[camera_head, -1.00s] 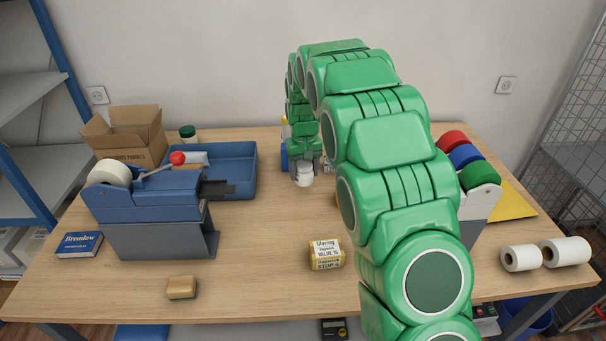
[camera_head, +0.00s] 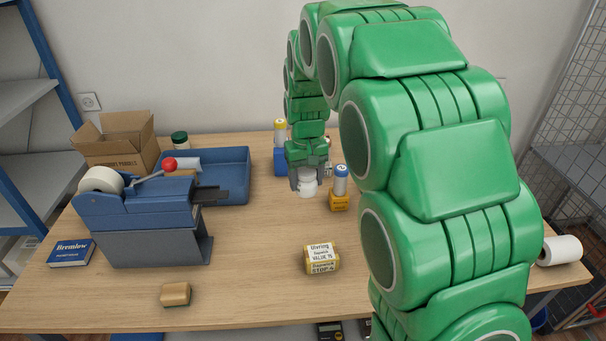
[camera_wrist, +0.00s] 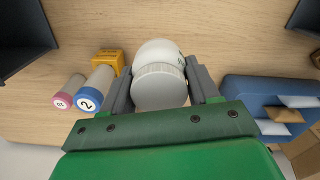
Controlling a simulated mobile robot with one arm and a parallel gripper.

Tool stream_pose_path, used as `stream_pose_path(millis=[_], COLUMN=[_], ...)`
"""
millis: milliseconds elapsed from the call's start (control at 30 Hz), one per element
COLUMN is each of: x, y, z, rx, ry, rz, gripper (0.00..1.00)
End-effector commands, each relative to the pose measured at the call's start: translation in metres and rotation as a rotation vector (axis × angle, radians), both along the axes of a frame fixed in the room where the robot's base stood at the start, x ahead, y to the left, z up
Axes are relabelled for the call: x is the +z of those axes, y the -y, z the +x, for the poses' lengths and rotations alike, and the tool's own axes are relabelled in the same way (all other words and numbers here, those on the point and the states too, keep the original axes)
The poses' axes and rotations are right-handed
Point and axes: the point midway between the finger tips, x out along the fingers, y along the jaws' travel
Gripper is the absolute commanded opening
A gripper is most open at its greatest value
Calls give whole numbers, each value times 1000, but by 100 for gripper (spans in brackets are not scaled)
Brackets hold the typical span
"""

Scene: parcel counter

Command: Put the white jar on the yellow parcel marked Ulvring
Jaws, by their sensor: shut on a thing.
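The white jar (camera_head: 307,188) is at the back middle of the table, between the fingers of my gripper (camera_head: 307,180). In the wrist view the jar (camera_wrist: 160,85) shows its ribbed lid between the two grey fingers of my gripper (camera_wrist: 162,88), which is shut on it. Whether the jar touches the table I cannot tell. The yellow parcel marked Ulvring (camera_head: 322,258) lies on the table in front of the jar, nearer the front edge. It has white labels, and its top is bare.
A yellow block holding a blue-capped tube (camera_head: 340,188) stands close right of the jar. A blue stand (camera_head: 281,160) is behind on the left. A blue tray (camera_head: 222,173) and tape dispenser (camera_head: 140,225) are at left. A sponge (camera_head: 175,294) lies front left. The table between jar and parcel is clear.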

Motion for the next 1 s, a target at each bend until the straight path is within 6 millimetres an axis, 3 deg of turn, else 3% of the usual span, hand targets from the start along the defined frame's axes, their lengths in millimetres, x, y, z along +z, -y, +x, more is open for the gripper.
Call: stream_pose_path(millis=[367,1000], x=[9,6], y=[3,22], z=[-22,-122], rx=[-26,-351], ry=[5,5], rz=[0,-1], gripper=[21,21])
